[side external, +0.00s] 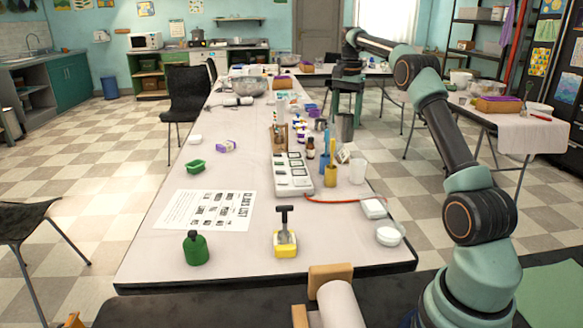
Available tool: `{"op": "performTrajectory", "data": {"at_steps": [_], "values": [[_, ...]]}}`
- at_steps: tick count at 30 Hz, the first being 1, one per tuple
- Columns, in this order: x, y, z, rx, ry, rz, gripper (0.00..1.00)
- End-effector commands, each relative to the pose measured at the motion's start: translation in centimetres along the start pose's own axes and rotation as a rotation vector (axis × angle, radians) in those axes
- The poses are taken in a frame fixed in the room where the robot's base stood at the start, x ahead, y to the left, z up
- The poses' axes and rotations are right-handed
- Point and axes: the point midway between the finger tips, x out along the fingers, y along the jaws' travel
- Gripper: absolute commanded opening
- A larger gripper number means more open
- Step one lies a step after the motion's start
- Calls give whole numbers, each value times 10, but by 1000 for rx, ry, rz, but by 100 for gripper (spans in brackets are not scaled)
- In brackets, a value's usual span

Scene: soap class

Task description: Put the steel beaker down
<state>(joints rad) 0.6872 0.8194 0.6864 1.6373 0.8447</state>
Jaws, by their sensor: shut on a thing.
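The steel beaker (345,130) is a grey metal cylinder, upright, near the right edge of the long table (165,255). My gripper (345,112) points down from above and is shut on the beaker's upper part. The fingertips are small and dark at this distance, so the exact grip is hard to see. I cannot tell whether the beaker's base touches the table or hangs a little above it.
The table's left side holds a green dish (194,166) and has free room.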

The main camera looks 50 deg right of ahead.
Motion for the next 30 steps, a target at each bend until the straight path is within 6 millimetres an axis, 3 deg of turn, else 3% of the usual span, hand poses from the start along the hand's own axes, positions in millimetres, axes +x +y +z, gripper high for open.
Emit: {"op": "performTrajectory", "data": {"at_steps": [1, 6, 12, 16, 19, 30], "values": [[-2, -8, 19, -2, 1, -1, 13], [-1, -23, 68, 19, 0, 0, 13], [2, -28, 104, 35, 0, 0, 13], [7, -29, 112, 40, 0, 1, 13], [21, -29, 114, 41, -2, 3, 13], [111, -28, 113, 41, -3, 5, 13]]}}
